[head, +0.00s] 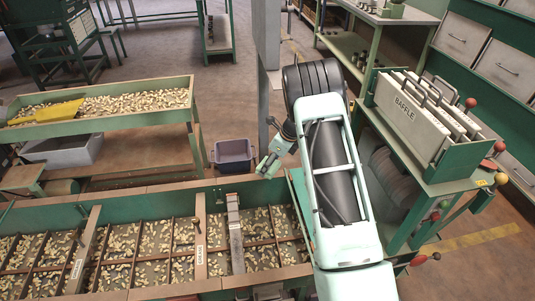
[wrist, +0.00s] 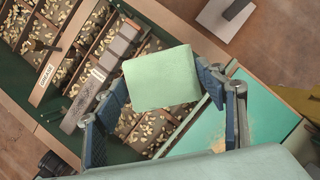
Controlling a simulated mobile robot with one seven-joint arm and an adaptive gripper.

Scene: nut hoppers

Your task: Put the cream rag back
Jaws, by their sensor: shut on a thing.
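In the wrist view a pale green, flat, squarish thing (wrist: 160,77) is between the two blue-padded fingers of my gripper (wrist: 163,95). The fingers are far apart, with this thing held across the gap. It looks pale green rather than cream, and I cannot tell whether it is the rag. In the head view my gripper (head: 270,160) is small and partly hidden by my arm, above the far edge of the nut hopper (head: 150,184). I make out no other cream rag.
A purple-grey bin (head: 234,155) stands on the floor beyond the hopper. A trough of nuts (head: 120,125) with a yellow scoop (head: 42,113) is at left. A green rack (head: 430,180) with baffle plates (head: 415,108) is at right. Open floor lies behind.

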